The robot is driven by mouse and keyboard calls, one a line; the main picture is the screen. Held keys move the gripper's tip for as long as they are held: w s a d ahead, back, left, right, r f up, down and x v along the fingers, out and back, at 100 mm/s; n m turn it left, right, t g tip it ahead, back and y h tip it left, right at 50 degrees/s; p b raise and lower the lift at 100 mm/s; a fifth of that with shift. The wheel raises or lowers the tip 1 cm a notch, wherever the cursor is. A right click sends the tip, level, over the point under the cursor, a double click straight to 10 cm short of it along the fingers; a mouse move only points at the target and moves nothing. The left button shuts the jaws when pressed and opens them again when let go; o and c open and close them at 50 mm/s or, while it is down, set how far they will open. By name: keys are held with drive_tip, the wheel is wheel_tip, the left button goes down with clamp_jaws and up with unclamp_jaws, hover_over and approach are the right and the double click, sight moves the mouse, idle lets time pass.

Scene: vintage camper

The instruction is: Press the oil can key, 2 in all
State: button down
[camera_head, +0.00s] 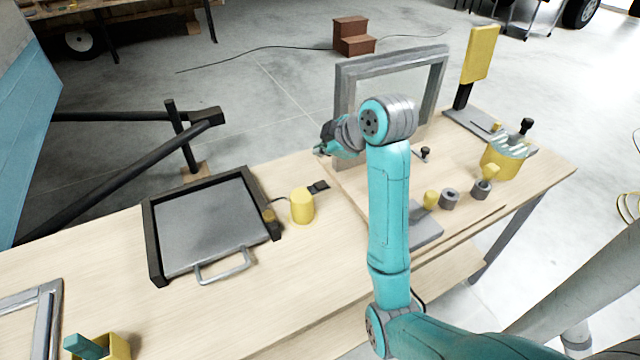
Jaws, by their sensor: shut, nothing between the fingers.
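My gripper (320,150) is shut and empty. It hangs above the far edge of the wooden workbench, in front of the lower left of a grey upright frame. My teal arm rises from the bottom right and bends left to it. A small black block (318,187) lies on the bench below the gripper, beside a yellow cylinder (302,206). I cannot tell whether the block is the oil can key; no oil can marking is readable. The gripper appears apart from the block and the cylinder.
A black-rimmed tray (275,232) with a grey handle lies left of the cylinder. The grey upright frame (390,62) stands behind my arm. Grey nuts (449,198), a yellow pot (502,160) and a yellow panel (481,52) are at right. Bare bench (330,255) shows in front.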

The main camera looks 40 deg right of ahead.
sight(322, 186)
drive_tip(key=shift+f, duration=3.85)
drive_tip(key=shift+f, duration=0.1)
drive_tip(key=shift+f, duration=0.35)
drive_tip(key=shift+f, duration=0.7)
drive_tip(key=shift+r, duration=1.1)
drive_tip(key=shift+r, duration=0.1)
drive_tip(key=shift+r, duration=2.45)
